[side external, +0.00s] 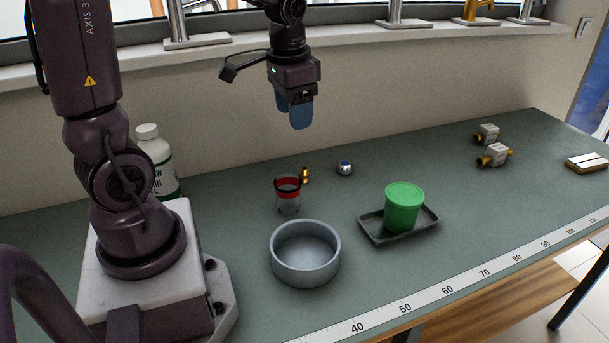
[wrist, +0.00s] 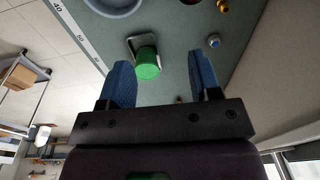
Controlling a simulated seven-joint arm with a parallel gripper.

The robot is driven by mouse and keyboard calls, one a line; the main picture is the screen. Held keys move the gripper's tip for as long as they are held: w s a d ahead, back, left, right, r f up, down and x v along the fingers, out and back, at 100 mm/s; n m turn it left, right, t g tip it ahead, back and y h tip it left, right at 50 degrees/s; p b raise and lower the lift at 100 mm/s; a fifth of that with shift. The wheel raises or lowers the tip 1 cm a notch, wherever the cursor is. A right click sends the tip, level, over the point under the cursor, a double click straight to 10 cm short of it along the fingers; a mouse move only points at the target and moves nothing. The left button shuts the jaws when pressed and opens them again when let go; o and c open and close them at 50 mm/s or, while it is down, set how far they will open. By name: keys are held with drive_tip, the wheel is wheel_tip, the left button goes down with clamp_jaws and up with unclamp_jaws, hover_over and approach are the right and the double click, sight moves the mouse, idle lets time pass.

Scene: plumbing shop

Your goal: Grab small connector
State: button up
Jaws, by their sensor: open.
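A small brass connector (side external: 305,175) stands upright on the green-grey bench, just behind a red-rimmed clear cup. It also shows at the top right of the wrist view (wrist: 222,6). My gripper (side external: 295,112) hangs well above the bench, empty and apart from everything, with its blue fingers pointing down. In the wrist view the two blue fingers (wrist: 162,72) are spread wide, with a green tub in view between them. The connector lies outside the span of the fingers there.
The red-rimmed cup (side external: 288,194), a silver-blue round piece (side external: 345,168), a grey bowl (side external: 305,270) and a green tub (side external: 404,208) on a dark tray (side external: 372,228) stand around the connector. Brass-ended valves (side external: 494,155) lie at right. A white bottle (side external: 157,165) is at left.

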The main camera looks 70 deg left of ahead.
drive_tip(key=w+a+f+m+g, duration=0.1)
drive_tip(key=w+a+f+m, duration=0.2)
drive_tip(key=a+f, duration=0.25)
drive_tip(key=m, duration=1.6)
approach(304, 168)
drive_tip(key=shift+m+h, duration=0.3)
drive_tip(key=f, duration=1.1)
drive_tip(key=shift+a+f, duration=0.1)
drive_tip(key=shift+a, duration=0.15)
drive_tip(key=shift+c, duration=0.5)
drive_tip(key=c, duration=0.9)
